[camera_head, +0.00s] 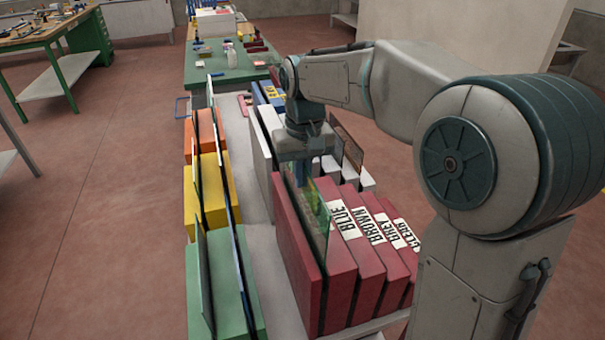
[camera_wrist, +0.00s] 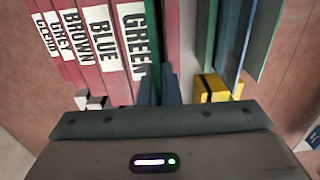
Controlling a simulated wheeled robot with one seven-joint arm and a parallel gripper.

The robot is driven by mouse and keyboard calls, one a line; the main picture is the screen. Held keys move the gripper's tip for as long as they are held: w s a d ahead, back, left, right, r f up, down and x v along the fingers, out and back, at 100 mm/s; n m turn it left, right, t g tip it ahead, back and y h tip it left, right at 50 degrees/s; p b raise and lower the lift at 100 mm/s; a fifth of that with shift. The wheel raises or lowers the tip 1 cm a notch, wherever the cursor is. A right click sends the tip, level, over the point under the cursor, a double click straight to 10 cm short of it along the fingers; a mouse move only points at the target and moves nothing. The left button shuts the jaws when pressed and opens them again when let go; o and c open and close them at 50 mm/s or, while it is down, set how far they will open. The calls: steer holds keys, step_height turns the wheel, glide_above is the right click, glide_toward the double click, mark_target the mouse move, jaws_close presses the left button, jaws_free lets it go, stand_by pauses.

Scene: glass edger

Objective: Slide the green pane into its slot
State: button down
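The green pane (camera_head: 313,222) is a thin, upright, see-through sheet at the red slotted rack (camera_head: 298,262). My gripper (camera_head: 302,178) points down from above and is shut on its upper part. In the wrist view the gripper (camera_wrist: 157,88) has its fingers close together on the pane's green edge (camera_wrist: 153,40). The edge runs alongside the GREEN label (camera_wrist: 133,38), in line with the gap between that block and the red block to its right. The pane hides the GREEN label in the head view. I cannot tell how deep the pane sits.
The rack's other blocks carry BLUE (camera_head: 345,222), BROWN, GREY and CLEAR labels. A brownish pane (camera_head: 348,153) stands beyond the gripper. Yellow (camera_head: 214,190), orange and green blocks with tall dark panes stand at left. A green workbench (camera_head: 222,72) lies farther back.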

steer(key=shift+f, duration=0.35)
steer(key=c, duration=1.6)
jaws_free()
steer(key=shift+o, duration=0.2)
step_height(320, 180, up, 14)
steer(key=shift+d, duration=0.2)
steer(key=shift+f, duration=0.1)
steer(key=s+d+f+m+t, duration=0.1)
steer(key=s+d+f, duration=0.5)
steer(key=s+f, duration=0.2)
steer(key=s+d+f+m+t, duration=0.2)
steer(key=s+d+f, duration=0.5)
steer(key=s+f, duration=0.2)
steer(key=shift+s+d+f, duration=0.15)
steer(key=shift+s+f, duration=0.1)
steer(key=shift+s, duration=0.8)
